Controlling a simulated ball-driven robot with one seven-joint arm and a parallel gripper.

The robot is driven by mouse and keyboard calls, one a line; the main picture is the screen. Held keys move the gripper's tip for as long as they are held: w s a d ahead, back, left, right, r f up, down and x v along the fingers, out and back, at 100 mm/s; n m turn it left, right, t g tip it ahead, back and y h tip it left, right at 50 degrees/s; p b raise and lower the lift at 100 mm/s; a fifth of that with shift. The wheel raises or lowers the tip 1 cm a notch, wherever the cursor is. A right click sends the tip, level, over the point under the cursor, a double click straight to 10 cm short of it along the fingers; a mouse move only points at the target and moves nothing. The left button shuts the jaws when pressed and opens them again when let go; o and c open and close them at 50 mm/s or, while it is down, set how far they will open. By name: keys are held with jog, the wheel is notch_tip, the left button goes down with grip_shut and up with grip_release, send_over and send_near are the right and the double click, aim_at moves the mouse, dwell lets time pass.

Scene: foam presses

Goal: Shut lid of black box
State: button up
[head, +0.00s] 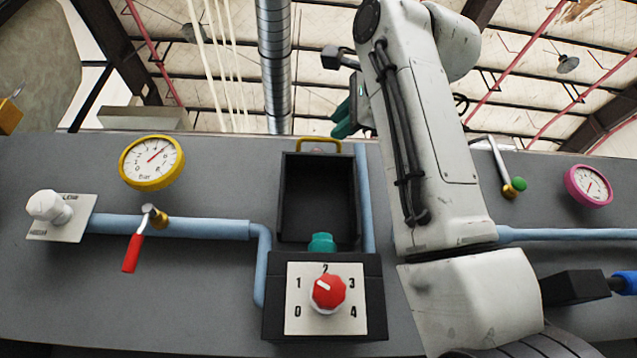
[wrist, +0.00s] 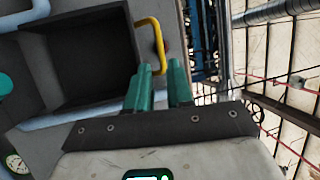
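The black box (head: 376,300) is in the lower middle of the head view, with a red knob on a white dial plate. A hollow black part with a rim, which looks like its lid (head: 318,200), stands open above it. A yellow handle (head: 318,143) is at its far edge. In the wrist view the hollow (wrist: 85,60) fills the upper left, and the handle (wrist: 157,40) sticks out to its right. My gripper (wrist: 160,66) is open, with its teal fingers apart and their tips close by the handle's lower end. Whether they touch it cannot be told.
A teal knob (head: 322,242) sits between the hollow part and the dial. Blue pipes (head: 180,227) run beside the box. A yellow gauge (head: 152,162) and a red-handled valve (head: 133,252) are at left. A pink gauge (head: 588,186) is at right. Free space lies above the panel.

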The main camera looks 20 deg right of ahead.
aim_at(323, 140)
jog(key=p+x, duration=0.3)
jog(key=x, duration=0.5)
jog(key=shift+w+p, duration=0.25)
jog(key=shift+p, duration=0.1)
jog(key=shift+c, duration=0.2)
grip_shut()
